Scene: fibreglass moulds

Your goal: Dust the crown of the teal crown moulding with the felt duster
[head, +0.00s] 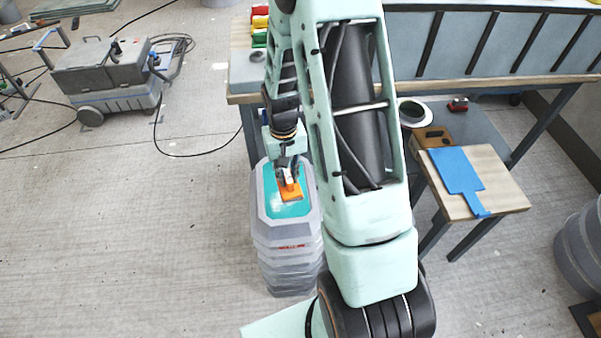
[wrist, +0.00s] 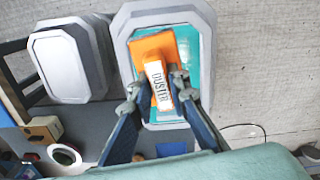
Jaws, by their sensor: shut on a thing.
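The teal crown moulding (head: 271,204) is the top of a grey stack of moulds on the floor, below the arm. Its flat teal crown has a wide grey rim; in the wrist view the teal (wrist: 187,43) shows around the duster. The felt duster has an orange base (head: 292,193) and a white handle marked DUSTER (wrist: 157,82). My gripper (head: 288,170) is shut on the handle, with a finger on each side in the wrist view (wrist: 155,88). The orange base (wrist: 152,47) is over the crown and appears to lie on it; exact contact is hidden.
A second moulding with a pale crown (wrist: 60,65) stands left in the wrist view. A workbench (head: 246,98) is behind the stack. A small wooden-topped table (head: 505,191) with a blue sheet (head: 455,172) is right. Open floor lies left (head: 130,230).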

